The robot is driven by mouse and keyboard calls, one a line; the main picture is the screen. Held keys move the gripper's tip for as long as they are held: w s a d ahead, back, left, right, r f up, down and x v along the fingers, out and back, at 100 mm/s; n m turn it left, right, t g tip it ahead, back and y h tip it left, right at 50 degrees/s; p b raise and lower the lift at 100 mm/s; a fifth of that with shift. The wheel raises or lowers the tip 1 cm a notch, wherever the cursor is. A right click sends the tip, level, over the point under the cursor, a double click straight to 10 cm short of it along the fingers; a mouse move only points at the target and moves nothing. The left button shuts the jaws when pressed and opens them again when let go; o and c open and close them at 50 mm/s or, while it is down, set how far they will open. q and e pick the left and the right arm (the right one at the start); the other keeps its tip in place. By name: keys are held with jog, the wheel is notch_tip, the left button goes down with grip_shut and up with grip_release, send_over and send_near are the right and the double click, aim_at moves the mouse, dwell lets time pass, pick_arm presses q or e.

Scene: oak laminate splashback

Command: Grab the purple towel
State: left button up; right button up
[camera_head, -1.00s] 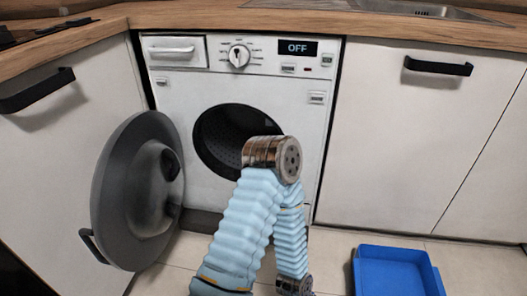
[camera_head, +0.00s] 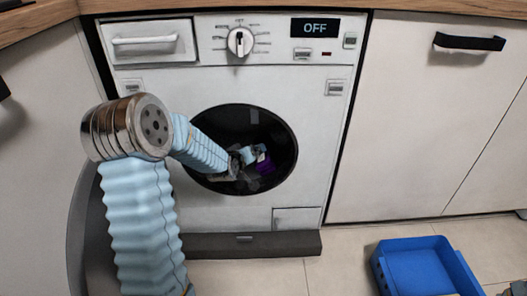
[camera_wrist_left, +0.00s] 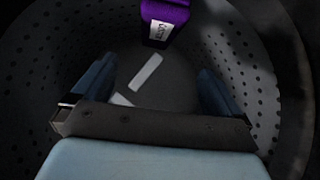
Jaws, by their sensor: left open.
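The purple towel (camera_head: 265,166) lies inside the washing machine drum, small and partly hidden in the head view. In the left wrist view the purple towel (camera_wrist_left: 165,14) shows at the top edge with a white label, beyond the fingertips. My left arm reaches through the round door opening. My left gripper (camera_wrist_left: 156,80) is inside the drum, its two dark fingers spread apart with nothing between them. In the head view the left gripper (camera_head: 248,157) is small and close to the towel. My right gripper cannot be made out.
The washing machine (camera_head: 285,85) reads OFF, and its drum wall (camera_wrist_left: 255,60) curves around the gripper. The open door is mostly hidden behind my left arm. A blue bin (camera_head: 415,262) stands on the floor at the right. A white cabinet (camera_head: 415,120) is beside the machine.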

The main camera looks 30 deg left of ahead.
aim_at(265, 153)
pick_arm(q)
jog(key=x, duration=0.7)
jog(key=shift+w+f+b, duration=0.1)
jog(key=shift+b, duration=0.3)
jog(key=b+x, duration=0.1)
jog(key=x, duration=0.4)
jog(key=shift+w, duration=0.3)
jog(key=shift+c, duration=0.2)
jog(key=c, duration=1.2)
